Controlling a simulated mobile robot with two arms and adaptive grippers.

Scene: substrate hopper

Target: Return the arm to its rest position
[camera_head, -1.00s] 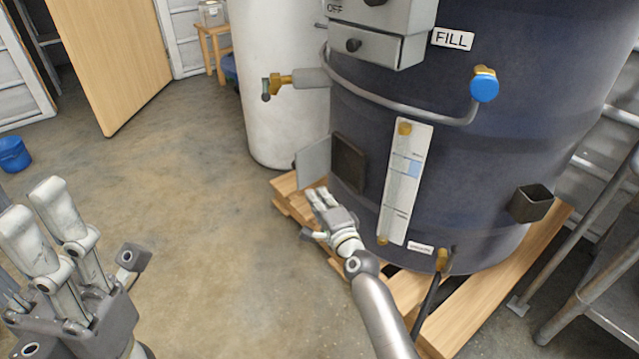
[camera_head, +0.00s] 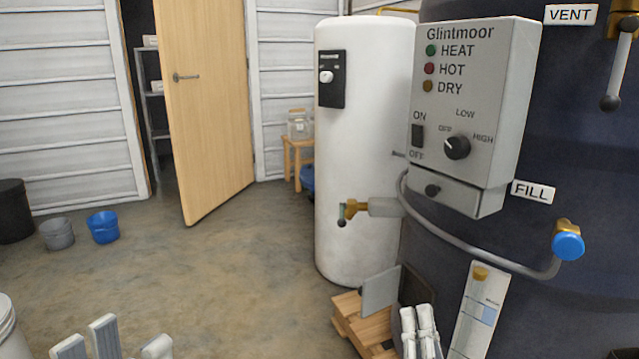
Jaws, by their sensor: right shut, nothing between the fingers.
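My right gripper (camera_head: 418,326) shows at the bottom edge, right of centre. Its pale fingers point up and are shut together with nothing between them. It appears in front of the dark tank (camera_head: 590,165), just right of an open grey flap (camera_head: 381,290) and overlapping the dark opening behind it. I cannot tell whether it touches the tank. Its wrist and arm are below the frame. My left gripper (camera_head: 112,342) shows at the bottom left with only its fingertips in view. They are spread apart and nothing is seen between them.
A control box (camera_head: 470,110) and a bent pipe with a blue valve knob (camera_head: 568,246) stick out from the tank. A wooden pallet (camera_head: 350,318) lies below. A white cylinder (camera_head: 362,150) stands behind. Buckets (camera_head: 103,227) are far left. The middle floor is clear.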

